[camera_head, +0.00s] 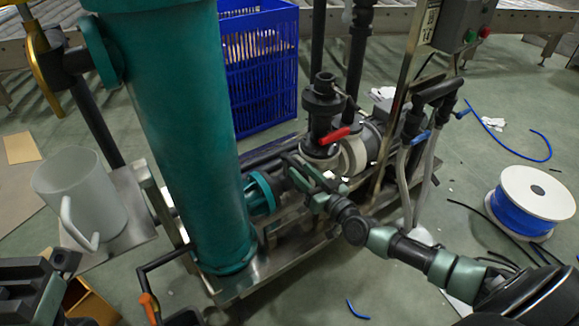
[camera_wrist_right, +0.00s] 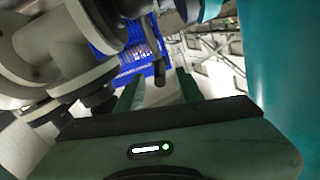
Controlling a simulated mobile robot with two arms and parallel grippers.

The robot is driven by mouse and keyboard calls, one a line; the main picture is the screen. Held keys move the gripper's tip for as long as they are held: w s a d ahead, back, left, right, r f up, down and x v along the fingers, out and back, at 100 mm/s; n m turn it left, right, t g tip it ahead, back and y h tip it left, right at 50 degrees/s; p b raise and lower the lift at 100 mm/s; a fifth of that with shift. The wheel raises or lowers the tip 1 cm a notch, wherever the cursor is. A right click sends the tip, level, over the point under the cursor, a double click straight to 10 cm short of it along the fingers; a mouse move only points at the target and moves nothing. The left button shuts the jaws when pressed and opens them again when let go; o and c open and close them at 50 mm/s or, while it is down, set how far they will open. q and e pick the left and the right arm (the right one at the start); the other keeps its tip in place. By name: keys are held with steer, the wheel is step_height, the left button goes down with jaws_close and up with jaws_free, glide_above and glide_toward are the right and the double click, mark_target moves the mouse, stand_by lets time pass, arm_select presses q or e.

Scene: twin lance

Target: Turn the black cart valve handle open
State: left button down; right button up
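My right gripper (camera_head: 305,172) reaches in from the right, low among the cart's pipes, beside the big teal cylinder. In the right wrist view its two fingers (camera_wrist_right: 160,92) are apart. A black handle (camera_wrist_right: 158,70) hangs down in line with the gap between them; I cannot tell if either finger touches it. In the head view I cannot pick this handle out from the gripper and dark pipe parts. A red valve handle (camera_head: 333,135) sits just above the gripper. My left gripper (camera_head: 45,275) is partly in view at the bottom left; its opening is unclear.
The teal cylinder (camera_head: 175,130) stands close left of the right gripper. A blue crate (camera_head: 262,90) is behind. A white mug-like vessel (camera_head: 80,190) stands at the left. Hoses and a blue cable spool (camera_head: 525,205) are on the right, with open floor around them.

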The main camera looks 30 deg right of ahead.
mark_target(292, 160)
steer(key=w, duration=0.1)
steer(key=w+b, duration=0.1)
steer(key=w, duration=0.1)
steer(key=w+b, duration=0.1)
steer(key=w, duration=0.1)
steer(key=shift+w+a+f, duration=0.1)
steer(key=shift+w+a, duration=0.15)
steer(key=shift+a, duration=0.15)
jaws_close()
steer(key=shift+r, duration=0.25)
stand_by(0.8)
